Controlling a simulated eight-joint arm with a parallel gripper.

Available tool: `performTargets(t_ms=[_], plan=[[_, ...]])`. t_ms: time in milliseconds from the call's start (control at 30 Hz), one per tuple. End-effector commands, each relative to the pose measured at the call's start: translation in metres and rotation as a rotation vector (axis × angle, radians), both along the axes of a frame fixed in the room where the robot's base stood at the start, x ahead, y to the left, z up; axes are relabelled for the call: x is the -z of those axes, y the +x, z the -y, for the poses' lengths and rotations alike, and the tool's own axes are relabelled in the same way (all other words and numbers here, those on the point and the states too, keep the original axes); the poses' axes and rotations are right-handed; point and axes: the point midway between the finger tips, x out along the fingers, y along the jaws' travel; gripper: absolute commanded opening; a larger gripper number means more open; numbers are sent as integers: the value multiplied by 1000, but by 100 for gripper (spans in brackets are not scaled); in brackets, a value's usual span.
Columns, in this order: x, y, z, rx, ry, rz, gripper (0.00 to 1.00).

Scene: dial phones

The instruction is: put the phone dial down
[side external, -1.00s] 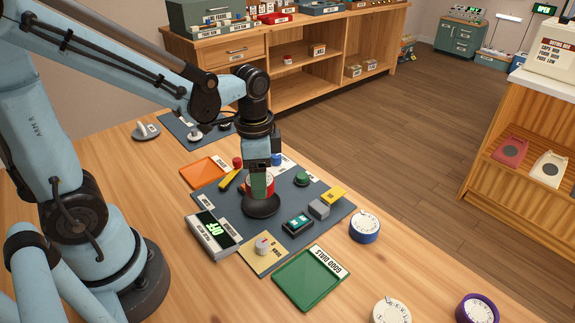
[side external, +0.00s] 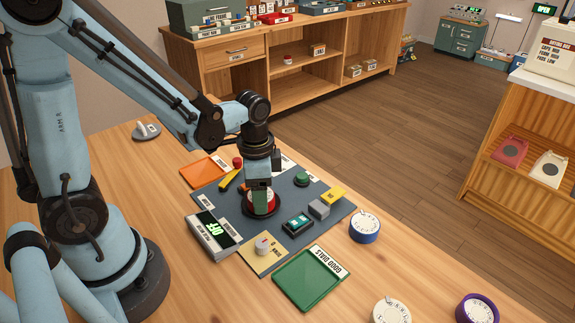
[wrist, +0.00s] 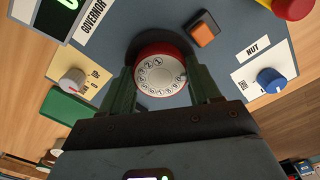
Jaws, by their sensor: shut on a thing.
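The phone dial (wrist: 160,76) has a red rim and a white face with a ring of numbers. In the wrist view it sits between the two green fingers of my gripper (wrist: 163,92), which is shut on it. In the side external view the dial (side external: 268,198) is just above or on the black round stand (side external: 262,212), partly hidden behind my gripper (side external: 260,202). I cannot tell if the dial touches the stand. The green "GOOD DIALS" tray (side external: 308,280) is empty, at the front right of the mat.
Blue (side external: 365,227), cream (side external: 391,310) and purple (side external: 478,308) dials lie right.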

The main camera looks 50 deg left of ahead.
Motion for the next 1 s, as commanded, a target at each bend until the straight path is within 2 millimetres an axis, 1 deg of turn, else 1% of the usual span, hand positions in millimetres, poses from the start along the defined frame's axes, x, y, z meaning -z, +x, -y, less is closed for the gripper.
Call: performTargets(t_ms=[33,167,200,567,767,1000], plan=[[1,0,0,0,0,0,65],[0,0,0,0,0,0,85],[0,0,0,0,0,0,88],[-3,0,0,0,0,0,88],[-21,0,0,0,0,0,88],[-52,0,0,0,0,0,88]])
